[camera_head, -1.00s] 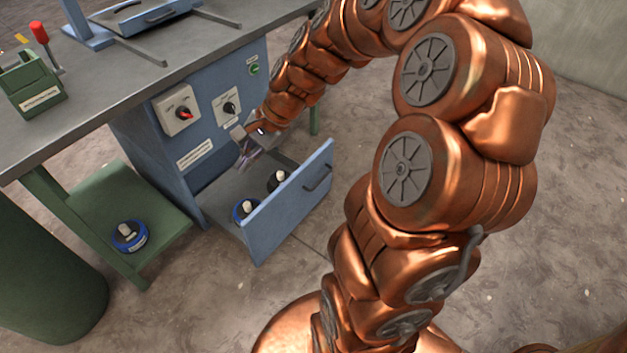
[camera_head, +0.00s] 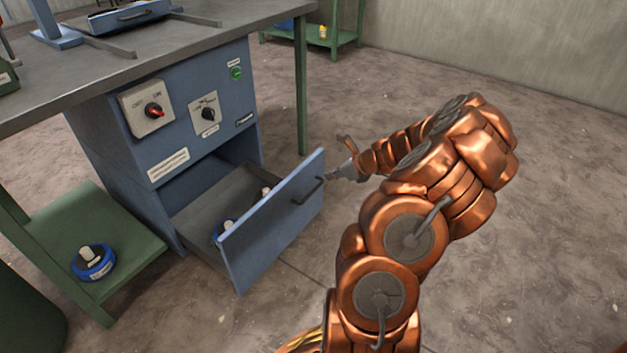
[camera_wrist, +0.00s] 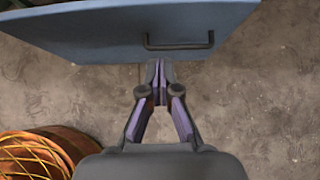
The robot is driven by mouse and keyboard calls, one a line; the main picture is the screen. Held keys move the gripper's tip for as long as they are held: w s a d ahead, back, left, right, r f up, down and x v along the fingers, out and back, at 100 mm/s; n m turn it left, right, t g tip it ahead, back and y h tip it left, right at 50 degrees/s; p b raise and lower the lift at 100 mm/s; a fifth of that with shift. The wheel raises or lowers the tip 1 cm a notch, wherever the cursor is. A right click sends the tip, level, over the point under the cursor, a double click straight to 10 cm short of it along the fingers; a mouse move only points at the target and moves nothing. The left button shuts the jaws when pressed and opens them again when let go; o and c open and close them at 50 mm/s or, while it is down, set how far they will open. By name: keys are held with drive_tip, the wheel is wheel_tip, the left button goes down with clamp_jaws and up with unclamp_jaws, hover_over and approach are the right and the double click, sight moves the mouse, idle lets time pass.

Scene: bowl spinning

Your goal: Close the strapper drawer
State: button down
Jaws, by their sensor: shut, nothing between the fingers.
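The strapper drawer (camera_head: 268,228) stands pulled out from the blue cabinet (camera_head: 190,125), its blue front facing right. A dark handle (camera_head: 307,190) is on that front; the handle also shows in the wrist view (camera_wrist: 179,46). Inside the drawer are two spools with white tops (camera_head: 228,226), partly hidden by the drawer front. My gripper (camera_head: 331,177) is outside the drawer, in front of its face near the handle. In the wrist view the fingers (camera_wrist: 160,66) are together and empty, pointing at the drawer front; whether they touch it I cannot tell.
A grey worktop (camera_head: 110,60) lies above the cabinet. A green shelf (camera_head: 110,235) at left holds a blue spool (camera_head: 93,262). A green table leg (camera_head: 300,85) stands behind the drawer. The floor to the right is open.

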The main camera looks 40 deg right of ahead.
sight(296, 177)
drive_tip(key=b+x, duration=0.2)
drive_tip(key=x, duration=0.2)
drive_tip(key=r+b+x, duration=0.1)
drive_tip(key=x, duration=0.3)
drive_tip(key=w+b+x, duration=0.1)
drive_tip(key=b+x, duration=0.1)
drive_tip(key=x, duration=0.2)
drive_tip(key=shift+a+r+b, duration=0.2)
drive_tip(key=shift+a+b, duration=0.05)
drive_tip(key=shift+b, duration=0.1)
drive_tip(key=shift+w+a+r, duration=0.1)
drive_tip(key=shift+w+r, duration=0.05)
drive_tip(key=shift+w, duration=0.45)
drive_tip(key=shift+r, duration=0.1)
